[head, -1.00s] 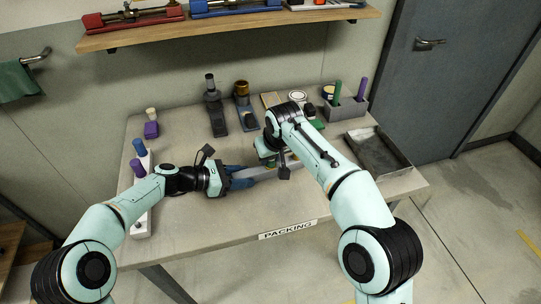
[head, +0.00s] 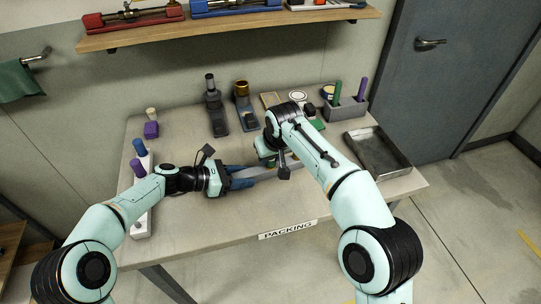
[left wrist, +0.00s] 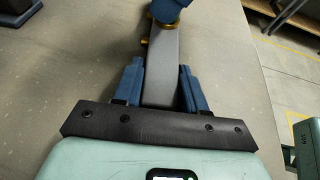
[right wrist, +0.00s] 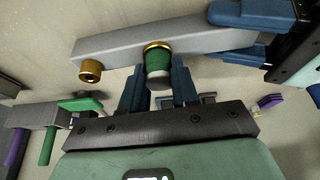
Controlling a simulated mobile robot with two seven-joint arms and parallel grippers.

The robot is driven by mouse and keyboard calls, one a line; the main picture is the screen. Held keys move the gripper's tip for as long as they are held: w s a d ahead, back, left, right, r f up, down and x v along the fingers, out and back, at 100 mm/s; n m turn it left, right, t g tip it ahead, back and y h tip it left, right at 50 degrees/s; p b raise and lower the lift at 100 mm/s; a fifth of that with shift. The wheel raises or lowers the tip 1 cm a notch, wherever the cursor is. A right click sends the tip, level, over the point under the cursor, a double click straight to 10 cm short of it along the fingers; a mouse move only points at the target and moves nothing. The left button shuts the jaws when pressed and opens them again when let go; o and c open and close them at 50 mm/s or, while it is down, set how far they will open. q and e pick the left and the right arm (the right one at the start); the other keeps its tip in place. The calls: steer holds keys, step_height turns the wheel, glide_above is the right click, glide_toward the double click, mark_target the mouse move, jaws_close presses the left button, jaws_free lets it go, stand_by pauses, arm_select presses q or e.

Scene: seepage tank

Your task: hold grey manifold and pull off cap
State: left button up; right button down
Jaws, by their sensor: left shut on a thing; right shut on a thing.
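The grey manifold (head: 255,174) is a long bar above the table. My left gripper (head: 238,176) is shut on one end of it; in the left wrist view the blue fingers (left wrist: 158,85) flank the grey bar (left wrist: 161,75). In the right wrist view the manifold (right wrist: 120,50) has a bare brass port (right wrist: 89,70) near its far end. A green cap (right wrist: 158,60) with a pale end sits at a brass collar on the bar. My right gripper (right wrist: 157,88) is shut on this cap. In the head view my right arm hides the cap.
A white rack with blue and purple caps (head: 142,218) stands at the left. A grey holder with green and purple pegs (head: 345,110) and a dark tray (head: 378,155) are at the right. Dark fixtures (head: 216,115) stand at the back. The front table is clear.

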arm_select(q)
steer(key=shift+f, duration=0.1)
arm_select(e)
steer(key=shift+r, duration=0.4)
steer(key=shift+r, duration=2.1)
arm_select(q)
steer(key=o, duration=1.3)
steer(key=shift+a, duration=0.1)
